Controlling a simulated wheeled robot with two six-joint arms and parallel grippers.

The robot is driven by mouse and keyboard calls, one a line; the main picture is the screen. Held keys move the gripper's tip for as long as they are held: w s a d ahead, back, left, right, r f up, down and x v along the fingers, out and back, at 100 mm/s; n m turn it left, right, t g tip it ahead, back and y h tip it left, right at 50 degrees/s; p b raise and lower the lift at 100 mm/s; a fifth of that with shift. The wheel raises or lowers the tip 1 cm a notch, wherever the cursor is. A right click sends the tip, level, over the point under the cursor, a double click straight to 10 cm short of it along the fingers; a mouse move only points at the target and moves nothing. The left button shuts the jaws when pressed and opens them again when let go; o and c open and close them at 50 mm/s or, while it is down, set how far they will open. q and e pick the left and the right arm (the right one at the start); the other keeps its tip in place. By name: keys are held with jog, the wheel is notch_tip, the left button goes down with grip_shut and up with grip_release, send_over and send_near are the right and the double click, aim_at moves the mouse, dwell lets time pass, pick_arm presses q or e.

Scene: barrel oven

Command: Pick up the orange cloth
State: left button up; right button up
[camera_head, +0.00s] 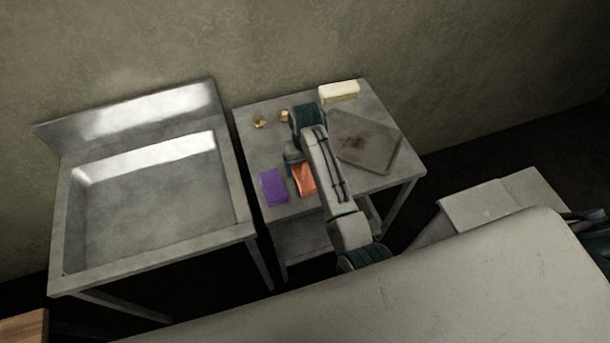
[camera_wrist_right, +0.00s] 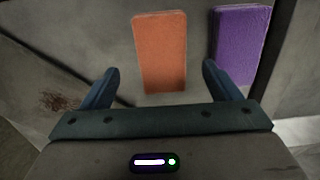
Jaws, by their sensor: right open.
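The orange cloth (camera_head: 304,179) lies flat on the small metal table, partly hidden by my right arm in the head view. In the right wrist view the orange cloth (camera_wrist_right: 160,52) is a flat rectangle ahead of and between the two fingers. My right gripper (camera_wrist_right: 160,80) is open and empty, with its fingertips on either side of the cloth's near end. In the head view my right gripper (camera_head: 293,158) is over the table just behind the cloth, mostly hidden by the arm. My left gripper is not in view.
A purple cloth (camera_head: 273,188) lies close beside the orange one. A stained tray (camera_head: 375,150), a pale block-like brush (camera_head: 338,91) and two small brass pieces (camera_head: 260,122) are on the metal table (camera_head: 250,146). A steel sink (camera_head: 150,185) stands left.

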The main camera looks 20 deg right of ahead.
aim_at(305, 174)
jog(key=shift+a+f+p, duration=0.1)
jog(key=shift+f+p, duration=0.3)
jog(key=shift+f, duration=0.1)
notch_tip(305, 174, down, 4)
jog(key=shift+w+f+p, duration=0.1)
jog(key=shift+p, duration=0.8)
jog(key=shift+f, duration=0.25)
jog(key=c, duration=1.1)
jog(key=shift+w+r, duration=0.1)
jog(key=shift+r, duration=0.05)
